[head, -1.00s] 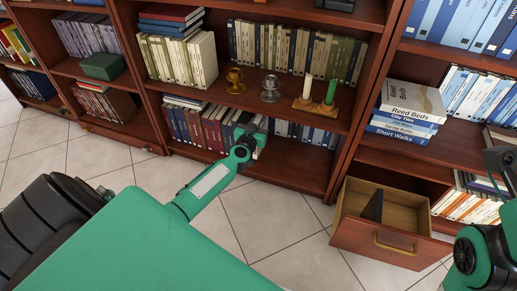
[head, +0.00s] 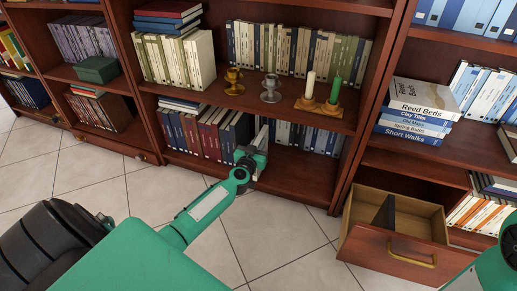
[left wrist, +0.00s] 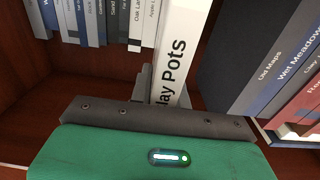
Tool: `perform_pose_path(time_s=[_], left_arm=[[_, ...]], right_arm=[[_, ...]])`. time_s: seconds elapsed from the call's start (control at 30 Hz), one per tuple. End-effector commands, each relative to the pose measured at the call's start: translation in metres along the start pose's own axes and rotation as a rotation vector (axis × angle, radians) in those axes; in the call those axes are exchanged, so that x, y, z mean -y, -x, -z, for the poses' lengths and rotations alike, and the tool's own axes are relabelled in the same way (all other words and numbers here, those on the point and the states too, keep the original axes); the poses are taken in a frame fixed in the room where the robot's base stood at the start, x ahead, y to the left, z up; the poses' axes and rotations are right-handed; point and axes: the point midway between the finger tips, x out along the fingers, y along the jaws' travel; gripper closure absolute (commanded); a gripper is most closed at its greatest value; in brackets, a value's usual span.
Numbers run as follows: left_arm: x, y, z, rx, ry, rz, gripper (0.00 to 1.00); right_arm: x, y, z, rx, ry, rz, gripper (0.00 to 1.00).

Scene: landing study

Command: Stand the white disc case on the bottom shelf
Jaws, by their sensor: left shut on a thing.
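The white disc case (left wrist: 176,45) is upright in my left gripper, with the letters "lay Pots" on its spine in the left wrist view. My left gripper (head: 252,158) is shut on it at the front of the bottom shelf (head: 298,172) of the middle bookcase. In the head view the case (head: 261,137) shows as a small pale slab above the jaws. Whether its lower edge touches the shelf is hidden. My right gripper is out of view; only a green part of that arm shows at lower right.
Dark and red books (head: 205,133) stand left of the case; they are close on the right in the left wrist view (left wrist: 262,70). A row of books (head: 305,135) stands further back. The shelf front to the right is bare. An open drawer (head: 385,250) juts out at right.

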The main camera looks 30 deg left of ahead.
Motion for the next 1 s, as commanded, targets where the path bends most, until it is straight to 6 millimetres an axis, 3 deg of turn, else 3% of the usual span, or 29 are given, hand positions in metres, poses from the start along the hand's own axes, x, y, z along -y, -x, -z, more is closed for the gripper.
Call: perform_pose_path(time_s=[0.4,0.43,0.53,0.9,1.0], left_arm=[[0.0,0.0,-0.005,-0.001,0.0,0.0,1.0],[0.0,0.0,-0.004,-0.001,-0.001,0.0,0.78],[0.0,0.0,-0.004,0.0,0.0,0.0,0.6],[0.0,0.0,0.001,-0.001,0.001,0.0,0.6],[0.0,0.011,0.0,0.003,-0.002,0.0,0.6]], right_arm=[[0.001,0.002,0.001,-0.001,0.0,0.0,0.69],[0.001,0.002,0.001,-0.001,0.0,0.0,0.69],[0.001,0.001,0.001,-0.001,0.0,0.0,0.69],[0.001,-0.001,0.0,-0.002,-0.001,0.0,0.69],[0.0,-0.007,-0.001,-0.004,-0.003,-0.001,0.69]])
